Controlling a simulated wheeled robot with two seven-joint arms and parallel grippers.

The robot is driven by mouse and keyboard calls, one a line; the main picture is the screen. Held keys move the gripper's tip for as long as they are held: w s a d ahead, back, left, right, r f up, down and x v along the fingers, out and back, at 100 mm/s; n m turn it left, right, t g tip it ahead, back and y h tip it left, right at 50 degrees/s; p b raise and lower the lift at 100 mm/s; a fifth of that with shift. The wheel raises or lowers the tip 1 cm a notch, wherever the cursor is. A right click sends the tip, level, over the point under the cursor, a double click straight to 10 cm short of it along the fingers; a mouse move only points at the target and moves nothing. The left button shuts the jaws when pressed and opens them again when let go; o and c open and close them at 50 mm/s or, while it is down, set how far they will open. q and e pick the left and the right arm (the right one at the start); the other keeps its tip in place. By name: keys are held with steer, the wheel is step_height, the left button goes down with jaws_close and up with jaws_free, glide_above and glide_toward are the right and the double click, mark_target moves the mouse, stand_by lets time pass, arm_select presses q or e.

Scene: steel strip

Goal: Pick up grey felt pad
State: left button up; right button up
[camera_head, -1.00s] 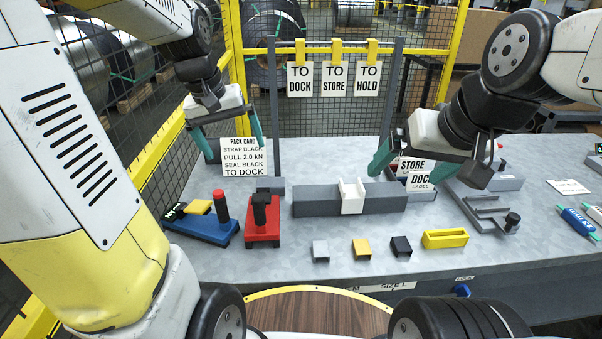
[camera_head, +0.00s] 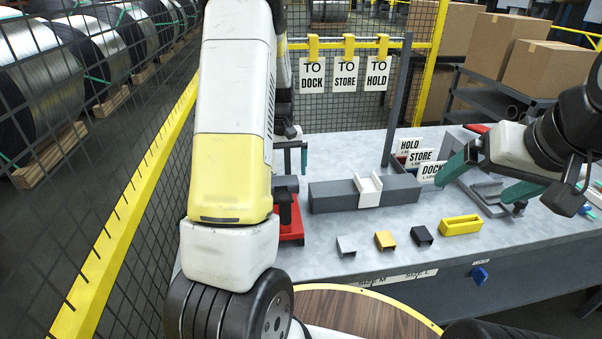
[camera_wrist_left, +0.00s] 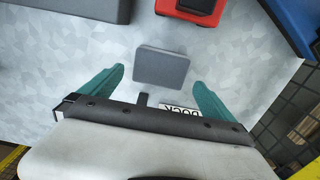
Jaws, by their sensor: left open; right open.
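The grey felt pad (camera_wrist_left: 162,67) lies flat on the steel bench top in the left wrist view, a rounded grey square. In the head view my left gripper is mostly hidden behind my arm. My right gripper (camera_head: 488,178) is open and empty above the bench's right part.
A long grey block with a white clip (camera_head: 370,190) lies right of the pad. Small clips and a yellow holder (camera_head: 461,225) line the front. Label cards (camera_head: 420,156) stand behind.

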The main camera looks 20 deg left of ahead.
mark_target(284, 180)
arm_select(q)
steer(key=f, duration=0.4)
steer(key=shift+s+d+f, duration=0.15)
steer(key=shift+s+f, duration=0.05)
steer(key=shift+c, duration=0.4)
steer(key=c, duration=1.2)
step_height(284, 180, up, 10)
steer(key=shift+r, duration=0.1)
